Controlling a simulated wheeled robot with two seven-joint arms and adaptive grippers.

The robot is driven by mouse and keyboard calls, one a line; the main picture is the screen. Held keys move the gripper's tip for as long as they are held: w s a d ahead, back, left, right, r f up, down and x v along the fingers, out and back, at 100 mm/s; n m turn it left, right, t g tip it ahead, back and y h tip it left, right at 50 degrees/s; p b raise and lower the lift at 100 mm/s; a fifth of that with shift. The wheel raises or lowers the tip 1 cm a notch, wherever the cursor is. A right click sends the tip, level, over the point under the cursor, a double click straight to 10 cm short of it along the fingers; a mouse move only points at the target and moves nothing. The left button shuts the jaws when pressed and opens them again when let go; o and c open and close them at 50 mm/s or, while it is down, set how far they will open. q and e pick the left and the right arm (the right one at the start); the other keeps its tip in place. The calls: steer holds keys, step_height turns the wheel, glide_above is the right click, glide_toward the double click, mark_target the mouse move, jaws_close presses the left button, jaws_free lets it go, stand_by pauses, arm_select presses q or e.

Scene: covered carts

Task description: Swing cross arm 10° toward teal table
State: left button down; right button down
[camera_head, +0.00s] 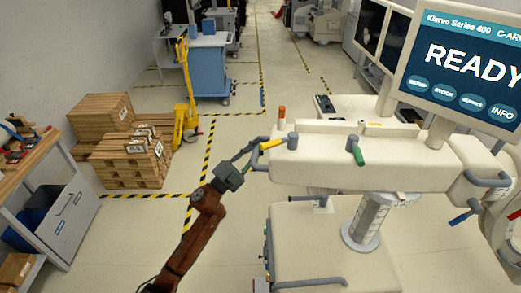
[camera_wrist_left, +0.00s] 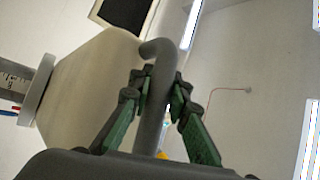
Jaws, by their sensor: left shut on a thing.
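The cream C-arm machine has a long horizontal cross arm (camera_head: 375,163) with a grey bar handle (camera_head: 256,158) at its left end. My left gripper (camera_head: 247,155) reaches this end from the left. In the left wrist view its green-sided fingers (camera_wrist_left: 160,95) are closed around a grey bent bar (camera_wrist_left: 152,115), beside the cream body (camera_wrist_left: 85,90). A yellow lever (camera_head: 270,143) and a green lever (camera_head: 357,153) stick out of the cross arm. A blue-sided table on wheels (camera_head: 205,70) stands far back, left of the machine. My right gripper is not in view.
A yellow pallet jack (camera_head: 186,100) and stacked wooden pallets (camera_head: 128,160) stand at the left. A workbench (camera_head: 50,210) is at the near left. A screen reading READY (camera_head: 465,65) rises above the machine. Striped floor lines cross open floor left of the cross arm.

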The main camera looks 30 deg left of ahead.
arm_select(q)
steer(key=shift+w+a+f, duration=0.3)
steer(key=shift+w+a, duration=0.15)
steer(key=shift+a, duration=0.15)
steer(key=shift+w+f, duration=0.1)
steer(key=shift+w, duration=0.1)
steer(key=c, duration=2.2)
jaws_free()
steer(key=shift+w+f, duration=0.1)
steer(key=o, duration=0.3)
steer(key=shift+s+a, duration=0.3)
steer(key=shift+o, duration=0.4)
steer(key=shift+w+d+r, duration=0.2)
steer(key=shift+d, duration=0.3)
steer(key=shift+s+a+f, duration=0.1)
steer(key=shift+s+a, duration=0.2)
steer(key=shift+s, duration=0.15)
steer(key=v, duration=1.1)
steer(key=shift+d+f, duration=0.1)
